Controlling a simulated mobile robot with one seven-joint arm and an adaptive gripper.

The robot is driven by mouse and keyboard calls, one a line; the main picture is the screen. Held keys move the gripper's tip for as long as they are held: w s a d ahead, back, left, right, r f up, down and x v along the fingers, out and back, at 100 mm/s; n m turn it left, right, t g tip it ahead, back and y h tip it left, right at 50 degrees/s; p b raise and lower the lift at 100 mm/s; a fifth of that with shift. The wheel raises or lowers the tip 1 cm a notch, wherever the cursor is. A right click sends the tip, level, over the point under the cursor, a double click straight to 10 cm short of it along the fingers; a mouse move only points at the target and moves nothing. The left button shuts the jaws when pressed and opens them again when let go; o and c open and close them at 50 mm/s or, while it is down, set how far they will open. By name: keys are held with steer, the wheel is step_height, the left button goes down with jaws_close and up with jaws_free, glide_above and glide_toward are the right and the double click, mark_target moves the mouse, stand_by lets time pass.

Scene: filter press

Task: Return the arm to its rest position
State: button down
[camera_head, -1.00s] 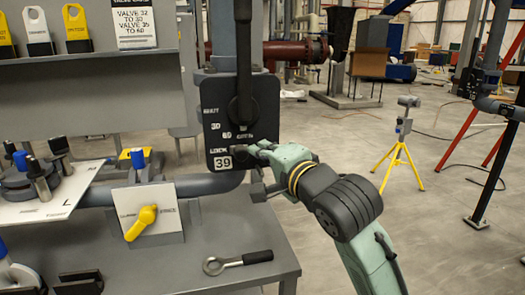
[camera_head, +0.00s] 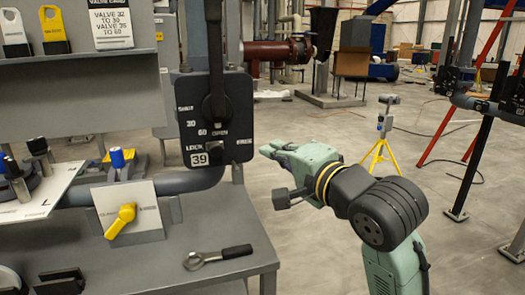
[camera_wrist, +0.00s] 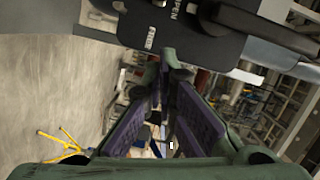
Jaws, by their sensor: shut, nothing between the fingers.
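My arm reaches in from the lower right in the head view, bent at a dark wrist joint, with a pale green hand. My gripper (camera_head: 264,150) points left toward the dark valve panel (camera_head: 216,118) marked 39, with a visible gap between its tips and the panel edge. In the wrist view the green fingers with purple pads (camera_wrist: 168,62) converge at their tips, with nothing seen between them.
A grey bench (camera_head: 140,262) at the lower left carries a wrench (camera_head: 216,257) and a plate with a yellow handle (camera_head: 121,220). A yellow tripod (camera_head: 380,150) stands on open floor behind my arm. Red and black posts (camera_head: 463,160) stand at the right.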

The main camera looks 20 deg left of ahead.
steer(key=shift+v, duration=0.9)
